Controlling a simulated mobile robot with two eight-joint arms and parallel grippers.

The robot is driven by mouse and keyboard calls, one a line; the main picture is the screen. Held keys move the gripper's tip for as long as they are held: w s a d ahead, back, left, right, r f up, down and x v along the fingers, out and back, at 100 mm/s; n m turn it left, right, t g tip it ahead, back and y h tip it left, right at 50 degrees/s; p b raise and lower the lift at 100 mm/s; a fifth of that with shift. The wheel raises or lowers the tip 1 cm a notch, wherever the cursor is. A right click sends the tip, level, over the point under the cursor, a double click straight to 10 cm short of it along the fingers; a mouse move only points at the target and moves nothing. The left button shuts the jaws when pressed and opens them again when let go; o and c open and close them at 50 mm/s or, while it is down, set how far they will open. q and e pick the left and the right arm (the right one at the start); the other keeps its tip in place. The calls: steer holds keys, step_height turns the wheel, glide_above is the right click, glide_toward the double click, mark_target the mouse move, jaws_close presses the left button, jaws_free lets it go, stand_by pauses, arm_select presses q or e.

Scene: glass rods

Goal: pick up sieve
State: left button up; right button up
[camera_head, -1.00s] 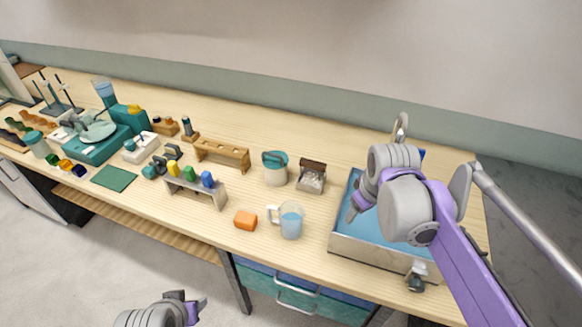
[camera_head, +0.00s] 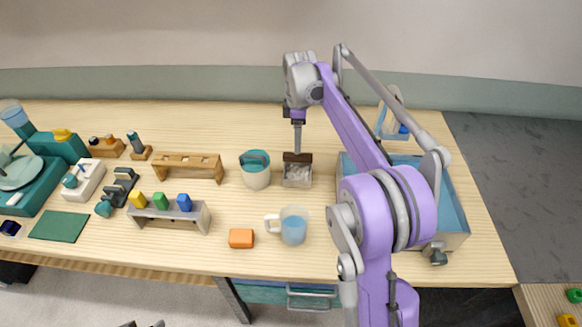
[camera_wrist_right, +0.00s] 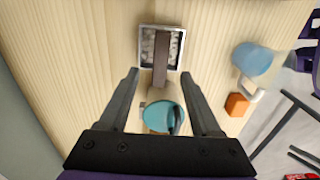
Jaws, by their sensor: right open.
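A small square metal-framed holder with grey contents and a dark brown bar across its top (camera_head: 297,174), which looks like the sieve, stands on the bench. In the right wrist view the sieve (camera_wrist_right: 147,45) lies just beyond my fingertips. My right gripper (camera_head: 297,150) points down over its back edge, and I cannot tell whether it touches. Only dark tips, probably my left gripper (camera_head: 143,324), show at the bottom edge.
A teal-lidded pot (camera_head: 256,177) stands close left of the sieve. A beaker of blue liquid (camera_head: 294,228) and an orange block (camera_head: 241,238) are in front. A blue-lined tray (camera_head: 446,190) is at right, partly behind my right arm. Bench behind is clear.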

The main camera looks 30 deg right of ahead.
mark_target(298, 159)
step_height(298, 159, down, 3)
steer(key=shift+s+d+r, duration=0.1)
steer(key=shift+s+r, duration=0.05)
steer(key=shift+f, duration=3.05)
jaws_close()
